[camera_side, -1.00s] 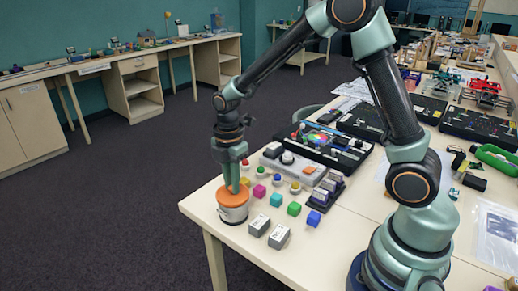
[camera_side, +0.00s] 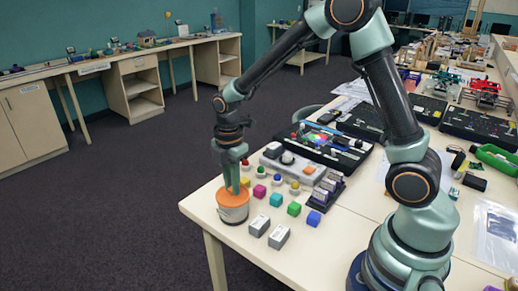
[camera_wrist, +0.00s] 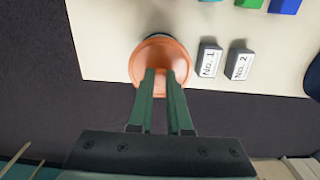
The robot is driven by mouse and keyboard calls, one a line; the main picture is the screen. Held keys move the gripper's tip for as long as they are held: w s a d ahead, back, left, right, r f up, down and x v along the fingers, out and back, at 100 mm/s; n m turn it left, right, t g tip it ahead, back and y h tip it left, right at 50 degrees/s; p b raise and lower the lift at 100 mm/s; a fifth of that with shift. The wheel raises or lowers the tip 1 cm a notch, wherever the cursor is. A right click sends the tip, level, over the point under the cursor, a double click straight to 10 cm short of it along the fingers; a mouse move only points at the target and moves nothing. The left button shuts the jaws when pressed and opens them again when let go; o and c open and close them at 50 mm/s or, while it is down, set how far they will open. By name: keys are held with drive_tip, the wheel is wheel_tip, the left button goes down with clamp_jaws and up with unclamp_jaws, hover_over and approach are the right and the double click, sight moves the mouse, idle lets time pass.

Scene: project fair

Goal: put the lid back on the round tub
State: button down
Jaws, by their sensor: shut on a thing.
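The orange lid (camera_side: 232,197) is at the tub's mouth in the side view. It shows as an orange disc (camera_wrist: 160,55) in the wrist view. My gripper (camera_side: 233,190) points down from above with its fingers (camera_wrist: 161,75) closed over the lid's middle, shut on the lid. The fingers hide the part they grip. I cannot tell whether the lid is fully seated on the rim.
Grey blocks labelled No. 1 (camera_side: 259,225) and No. 2 (camera_side: 279,237) stand right of the tub. Coloured cubes, such as a green one (camera_side: 294,209), and small buttons lie beyond. The table's edge (camera_wrist: 100,78) is close to the tub.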

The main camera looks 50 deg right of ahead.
drive_tip(key=c, duration=0.8)
unclamp_jaws()
drive_tip(key=o, duration=0.5)
drive_tip(key=shift+r, duration=3.5)
